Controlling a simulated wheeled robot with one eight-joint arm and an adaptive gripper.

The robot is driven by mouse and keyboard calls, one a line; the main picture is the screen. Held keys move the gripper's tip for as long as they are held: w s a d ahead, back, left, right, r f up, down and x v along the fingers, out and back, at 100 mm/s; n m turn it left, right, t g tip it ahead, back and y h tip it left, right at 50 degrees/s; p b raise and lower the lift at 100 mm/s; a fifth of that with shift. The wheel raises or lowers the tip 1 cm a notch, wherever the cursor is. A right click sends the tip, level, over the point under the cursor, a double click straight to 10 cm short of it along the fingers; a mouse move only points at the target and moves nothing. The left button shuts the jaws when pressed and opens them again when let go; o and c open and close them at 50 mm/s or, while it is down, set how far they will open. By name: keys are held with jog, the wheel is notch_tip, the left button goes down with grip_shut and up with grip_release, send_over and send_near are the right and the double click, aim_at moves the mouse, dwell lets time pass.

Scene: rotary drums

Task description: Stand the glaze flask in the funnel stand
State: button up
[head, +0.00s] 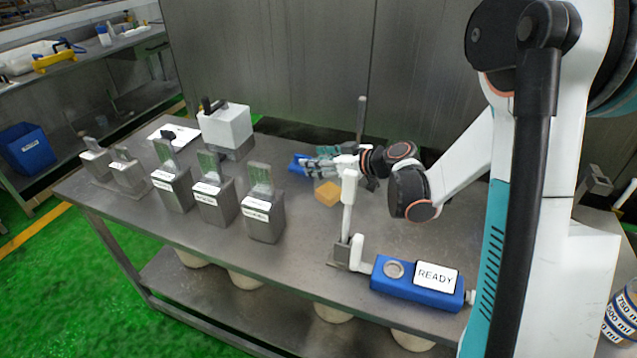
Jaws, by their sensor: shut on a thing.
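My gripper (312,166) reaches in from the right over the steel table, pointing left. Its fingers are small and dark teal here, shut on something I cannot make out. A white upright (347,208) stands in front of the wrist and partly hides it. A thin grey rod (361,118) rises behind the wrist, its foot hidden. I cannot pick out the glaze flask with certainty, nor tell which fixture is the funnel stand. A blue item (297,164) shows right by the fingertips; I cannot tell whether they touch it.
A yellow block (327,193) lies below the gripper. A blue unit reading READY (415,284) sits at the table's front right. Several grey blocks with upright plates (264,217) line the left half. A white box (226,124) stands behind them. Bare table (300,262) shows along the front.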

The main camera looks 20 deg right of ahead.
jog(key=shift+f+b, duration=0.8)
jog(key=shift+f, duration=1.85)
jog(key=shift+f, duration=0.1)
jog(key=o, duration=1.5)
